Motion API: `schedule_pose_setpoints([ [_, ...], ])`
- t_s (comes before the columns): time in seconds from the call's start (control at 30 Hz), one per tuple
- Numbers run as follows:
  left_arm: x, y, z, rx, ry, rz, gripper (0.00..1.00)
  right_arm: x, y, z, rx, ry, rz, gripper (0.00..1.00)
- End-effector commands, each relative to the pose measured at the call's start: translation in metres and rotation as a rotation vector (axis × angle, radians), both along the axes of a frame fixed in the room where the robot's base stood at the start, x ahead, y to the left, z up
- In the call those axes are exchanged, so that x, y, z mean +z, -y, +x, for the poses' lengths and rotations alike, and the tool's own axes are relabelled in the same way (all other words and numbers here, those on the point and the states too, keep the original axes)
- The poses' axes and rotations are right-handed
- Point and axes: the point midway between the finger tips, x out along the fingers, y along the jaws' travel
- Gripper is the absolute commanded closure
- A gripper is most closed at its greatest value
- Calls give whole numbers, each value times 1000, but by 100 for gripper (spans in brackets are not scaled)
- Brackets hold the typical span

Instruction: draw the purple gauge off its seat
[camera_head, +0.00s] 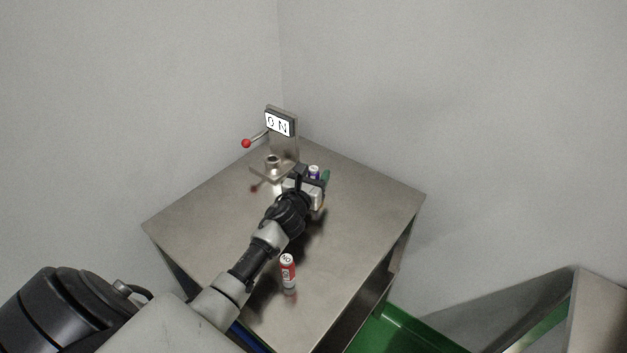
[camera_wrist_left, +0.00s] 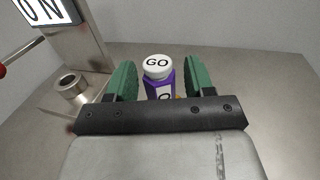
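The purple gauge (camera_wrist_left: 160,85) has a white round top marked "GO" and stands between the two green fingers of my left gripper (camera_wrist_left: 160,82) in the left wrist view. A narrow gap shows on each side of it, so the gripper is open around it and not pressing. Its lower part is hidden by the gripper's dark bar, so I cannot tell what it rests in. In the head view only the gauge's top (camera_head: 314,170) shows beyond my left gripper (camera_head: 313,180). My right gripper is not in view.
A metal stand with an "ON" sign (camera_head: 280,122), a red-knobbed lever (camera_head: 246,143) and an upright metal socket (camera_head: 272,161) is left of the gripper. A red gauge (camera_head: 288,270) stands nearer on the metal table (camera_head: 190,225). The table's right side is clear.

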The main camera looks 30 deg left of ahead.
Motion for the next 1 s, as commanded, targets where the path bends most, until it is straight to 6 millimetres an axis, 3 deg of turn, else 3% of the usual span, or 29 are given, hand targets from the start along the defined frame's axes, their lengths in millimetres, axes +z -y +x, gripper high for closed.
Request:
schedule_pose_setpoints([
  [0.03, 0, 0, 0, 0, 0, 0, 55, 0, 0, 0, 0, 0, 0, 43],
  [0.3, 0, 0, 0, 0, 0, 0, 96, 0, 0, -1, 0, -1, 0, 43],
  [0.37, 0, 0, 0, 0, 1, 0, 100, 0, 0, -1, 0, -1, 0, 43],
  [0.63, 13, 0, 0, -2, 3, 3, 100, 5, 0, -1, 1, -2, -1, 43],
  [1.0, 84, 0, 0, -2, 3, 6, 100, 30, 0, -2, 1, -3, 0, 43],
])
